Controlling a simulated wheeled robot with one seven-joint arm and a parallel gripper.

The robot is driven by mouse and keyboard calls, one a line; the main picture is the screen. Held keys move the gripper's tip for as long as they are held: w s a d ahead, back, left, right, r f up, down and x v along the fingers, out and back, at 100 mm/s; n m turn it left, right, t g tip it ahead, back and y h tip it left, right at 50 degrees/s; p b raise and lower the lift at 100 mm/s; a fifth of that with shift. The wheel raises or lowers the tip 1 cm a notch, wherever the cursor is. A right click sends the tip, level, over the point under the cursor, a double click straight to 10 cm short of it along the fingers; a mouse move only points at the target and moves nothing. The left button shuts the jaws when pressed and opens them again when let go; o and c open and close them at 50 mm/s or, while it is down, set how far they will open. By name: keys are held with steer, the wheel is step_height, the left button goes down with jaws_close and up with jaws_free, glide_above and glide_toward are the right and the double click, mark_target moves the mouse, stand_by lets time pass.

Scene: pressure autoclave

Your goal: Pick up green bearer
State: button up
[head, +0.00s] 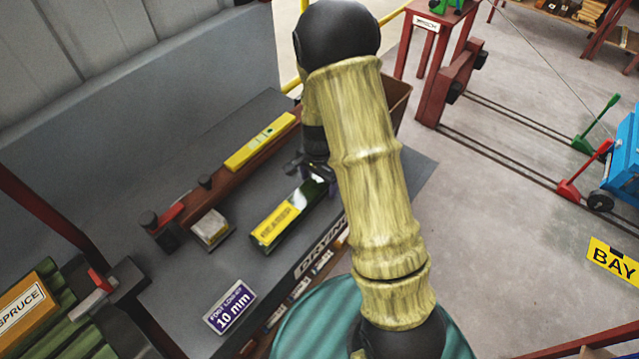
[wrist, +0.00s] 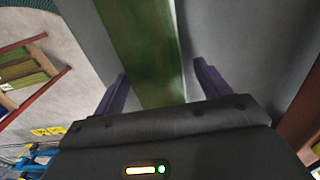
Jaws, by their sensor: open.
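A long green bar, which looks like the green bearer (wrist: 145,45), runs between the two purple fingers of my gripper (wrist: 160,82) in the wrist view. The fingers are spread, one on each side, with gaps between them and the bar. In the head view, a bar with a yellow face and a dark green end (head: 314,193) lies on the grey bench (head: 262,125). My gripper (head: 305,168) is over its far end there, partly hidden by my arm. Whether the fingers reach down past the bar's top is unclear.
A brown rail with a yellow level (head: 262,140) lies behind the bar. A small block (head: 210,228) and a "10 mm" sign (head: 230,306) are nearby. Green slats with a "SPRUCE" block (head: 28,305) are at lower left.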

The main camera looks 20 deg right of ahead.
mark_target(318, 179)
steer(key=shift+c, duration=0.3)
steer(key=c, duration=1.5)
steer(key=shift+o, duration=0.2)
steer(key=shift+r, duration=0.1)
step_height(318, 179, up, 10)
steer(key=shift+f, duration=0.1)
